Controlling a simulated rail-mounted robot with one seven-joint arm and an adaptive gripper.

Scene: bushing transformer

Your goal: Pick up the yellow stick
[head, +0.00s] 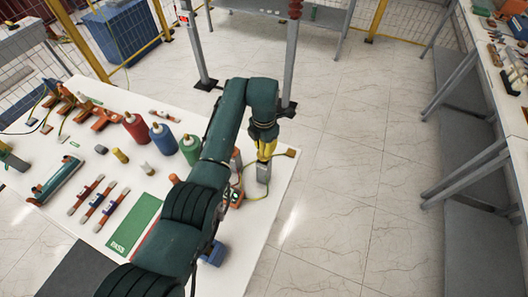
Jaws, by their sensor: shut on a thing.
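My green arm reaches across the white table to its far right edge. My gripper (265,138) points down there, and its fingertips are small and partly hidden. It is shut on a yellow piece, which looks like the yellow stick (267,151). A grey part (263,172) shows directly below it, near the table edge. I cannot tell whether the stick touches the table.
The white table (175,103) holds red (136,127), blue (163,138) and green (191,149) bottles left of my arm. A green mat (135,223) and several tools lie nearer. A yellow cable (262,196) runs by the grey part. Open floor lies right.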

